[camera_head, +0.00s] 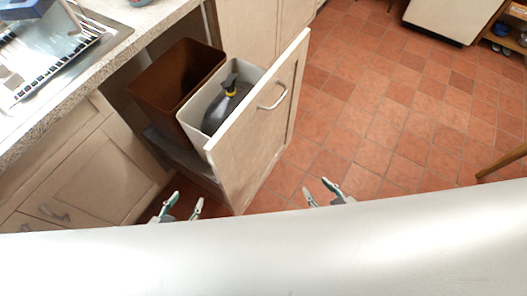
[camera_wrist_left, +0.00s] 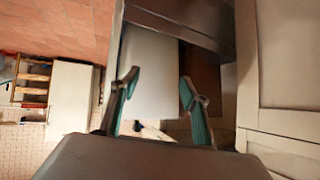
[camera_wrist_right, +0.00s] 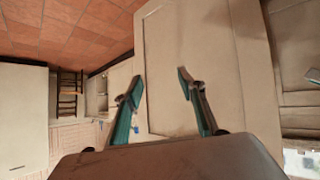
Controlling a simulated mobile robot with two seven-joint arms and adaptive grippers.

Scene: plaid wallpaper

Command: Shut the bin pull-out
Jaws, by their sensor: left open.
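The bin pull-out stands open in the head view, slid out from under the counter. Its beige front panel (camera_head: 250,140) carries a bar handle (camera_head: 273,97). Behind the panel sit a white bin (camera_head: 212,103) and a brown bin (camera_head: 178,78). The left wrist view shows the white bin's side (camera_wrist_left: 152,75). My left gripper (camera_head: 186,198) is open and empty, left of the panel's near end. My right gripper (camera_head: 315,186) is open and empty, out beyond the panel's outer face, apart from the handle. The panel (camera_wrist_right: 205,35) also fills much of the right wrist view.
A grey spray bottle (camera_head: 226,98) stands in the white bin. A closed cabinet door (camera_head: 85,175) lies left of the pull-out, under the counter (camera_head: 110,55) with its sink.

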